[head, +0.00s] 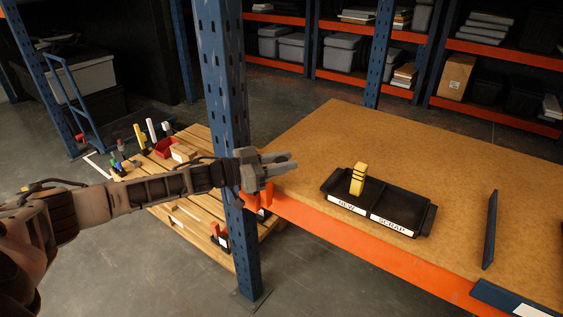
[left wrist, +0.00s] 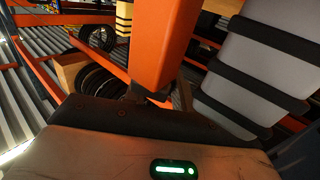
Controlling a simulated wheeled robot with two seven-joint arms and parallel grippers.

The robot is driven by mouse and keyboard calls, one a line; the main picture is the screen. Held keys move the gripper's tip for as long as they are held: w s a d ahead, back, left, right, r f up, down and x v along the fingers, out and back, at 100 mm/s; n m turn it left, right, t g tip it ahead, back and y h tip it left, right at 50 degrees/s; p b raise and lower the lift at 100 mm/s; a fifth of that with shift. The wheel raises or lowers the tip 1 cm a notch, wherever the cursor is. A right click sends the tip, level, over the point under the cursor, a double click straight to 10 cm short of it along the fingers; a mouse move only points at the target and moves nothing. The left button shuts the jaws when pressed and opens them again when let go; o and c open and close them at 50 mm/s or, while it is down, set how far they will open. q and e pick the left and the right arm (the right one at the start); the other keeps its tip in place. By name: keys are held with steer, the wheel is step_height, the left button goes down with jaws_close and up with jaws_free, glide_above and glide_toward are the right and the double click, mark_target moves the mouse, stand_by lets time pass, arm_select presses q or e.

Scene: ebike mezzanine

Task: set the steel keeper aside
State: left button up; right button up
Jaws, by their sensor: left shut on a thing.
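My left gripper (head: 276,163) is beside the blue upright post (head: 232,140), near the corner of the bench. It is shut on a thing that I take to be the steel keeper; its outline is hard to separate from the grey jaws. A black tray (head: 427,222) on the bench has compartments labelled NEW and SCRAP. A yellow block with dark bands (head: 358,179) stands upright in the NEW compartment. The SCRAP compartment looks empty. The tray is right of my left gripper and apart from it. My right gripper is not in view.
The wooden bench top (head: 330,130) is clear behind the tray. An orange beam (head: 330,232) edges its front. A dark blue bar (head: 490,230) is at the right. A pallet (head: 190,205) with tools and a red bin (head: 165,147) stands behind the post.

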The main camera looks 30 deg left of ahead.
arm_select(q)
steer(key=o, duration=1)
steer(key=v, duration=1.6)
